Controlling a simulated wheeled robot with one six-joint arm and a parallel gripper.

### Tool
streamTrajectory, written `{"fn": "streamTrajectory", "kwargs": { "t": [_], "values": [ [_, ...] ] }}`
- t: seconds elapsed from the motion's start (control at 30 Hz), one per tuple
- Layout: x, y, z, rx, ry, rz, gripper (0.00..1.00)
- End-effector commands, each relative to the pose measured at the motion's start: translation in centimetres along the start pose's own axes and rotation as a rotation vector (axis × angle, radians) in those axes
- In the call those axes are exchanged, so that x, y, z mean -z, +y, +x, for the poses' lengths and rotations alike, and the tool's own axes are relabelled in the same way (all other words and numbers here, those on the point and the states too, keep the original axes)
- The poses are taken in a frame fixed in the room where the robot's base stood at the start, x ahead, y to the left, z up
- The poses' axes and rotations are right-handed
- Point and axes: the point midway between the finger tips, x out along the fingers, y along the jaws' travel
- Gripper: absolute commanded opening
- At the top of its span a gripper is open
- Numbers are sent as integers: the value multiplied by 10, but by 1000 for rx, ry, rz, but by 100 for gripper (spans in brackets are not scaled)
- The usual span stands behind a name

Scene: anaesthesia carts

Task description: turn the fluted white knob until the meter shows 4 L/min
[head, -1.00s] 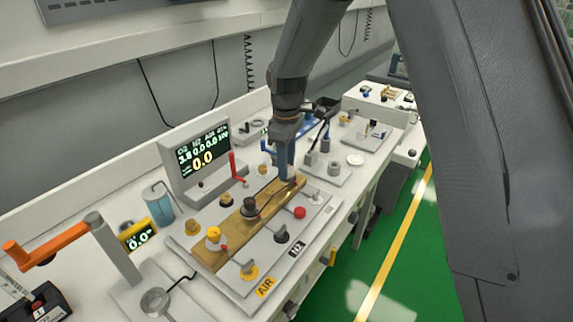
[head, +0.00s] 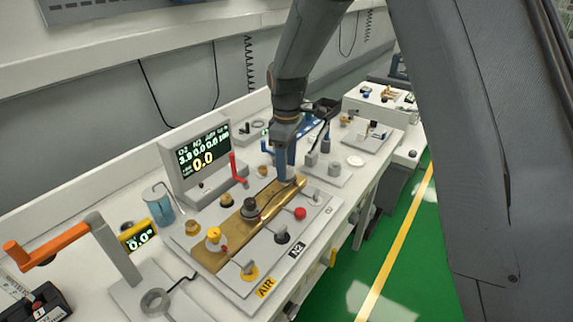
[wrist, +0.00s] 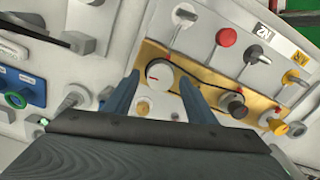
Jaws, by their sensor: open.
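The fluted white knob (wrist: 160,73) sits on the brass panel (wrist: 215,92), with a red mark on its face. In the wrist view my gripper (wrist: 159,80) is open, one finger on each side of the knob. I cannot tell whether the fingers touch it. In the head view my gripper (head: 286,180) points down at the far end of the panel, and its fingers hide the knob. The meter (head: 203,148) shows an O2 figure that looks like 3.9, zeros for the other gases, and a larger yellow 0.0.
The panel also carries a black knob (head: 249,207) and a yellow knob (head: 214,236). A red button (head: 300,213) and small levers stand along its front. A red lever (head: 236,168) rises behind it. An orange-armed stand (head: 60,243) is at the left.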

Motion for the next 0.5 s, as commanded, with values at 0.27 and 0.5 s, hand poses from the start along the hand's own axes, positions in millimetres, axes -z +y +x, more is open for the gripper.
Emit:
{"fn": "streamTrajectory", "kwargs": {
  "t": [0.27,0.5],
  "values": [
    [1,1,-24,-3,3,0,51],
    [1,1,-62,-3,2,0,51]
  ]
}}
